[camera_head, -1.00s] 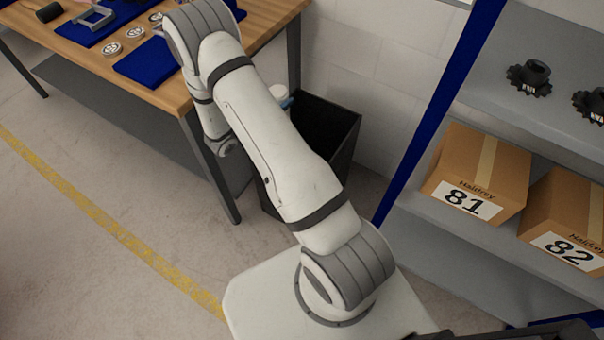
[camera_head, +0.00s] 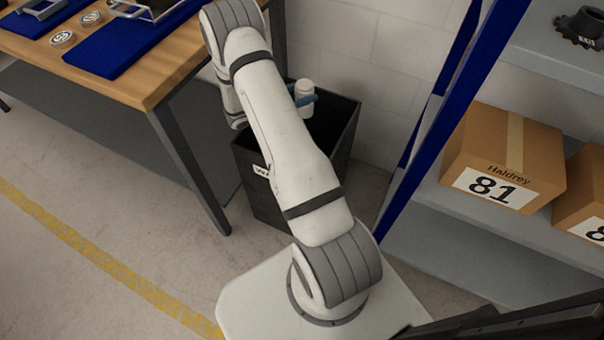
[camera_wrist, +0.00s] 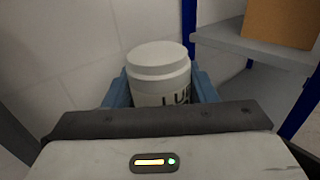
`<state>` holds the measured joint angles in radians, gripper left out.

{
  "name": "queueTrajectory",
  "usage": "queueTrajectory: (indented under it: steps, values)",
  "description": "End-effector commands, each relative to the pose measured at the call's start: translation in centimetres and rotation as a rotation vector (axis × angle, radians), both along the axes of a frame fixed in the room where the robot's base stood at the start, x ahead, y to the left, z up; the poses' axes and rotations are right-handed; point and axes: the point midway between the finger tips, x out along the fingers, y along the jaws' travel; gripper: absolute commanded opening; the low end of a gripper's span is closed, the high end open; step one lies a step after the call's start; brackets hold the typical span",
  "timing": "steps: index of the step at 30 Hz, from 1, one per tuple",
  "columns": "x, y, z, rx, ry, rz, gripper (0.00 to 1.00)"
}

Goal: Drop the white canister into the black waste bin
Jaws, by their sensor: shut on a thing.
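The white canister (camera_head: 304,97) is upright in my gripper (camera_head: 303,102), over the opening of the black waste bin (camera_head: 340,140) in the head view. In the wrist view the canister (camera_wrist: 159,75) shows its lid and part of a dark printed label. The blue fingers of my gripper (camera_wrist: 160,92) stand on both sides of it and are shut on it. The bin stands on the floor beside the table. My arm hides part of the bin's left side and rim, and its inside looks dark.
A wooden workbench (camera_head: 150,80) with blue mats (camera_head: 110,62) is left of the bin. A grey shelf with blue posts (camera_head: 425,130) stands to the right, holding a cardboard box (camera_head: 505,155) marked 81. A wall is close behind the bin.

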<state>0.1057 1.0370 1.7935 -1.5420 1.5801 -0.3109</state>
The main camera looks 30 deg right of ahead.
Motion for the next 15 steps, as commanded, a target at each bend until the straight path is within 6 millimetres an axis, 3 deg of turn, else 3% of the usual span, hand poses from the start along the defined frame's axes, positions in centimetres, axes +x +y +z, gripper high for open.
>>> queueTrajectory:
  steps: [1, 6, 15]
  values:
    - [0.0, 0.0, -1.1, 0.0, 0.001, 0.0, 0.29]
    - [-0.1, -0.1, -2.8, 0.0, 0.001, -0.001, 0.29]
    - [-0.1, -0.1, -3.2, 0.0, 0.0, -0.002, 0.29]
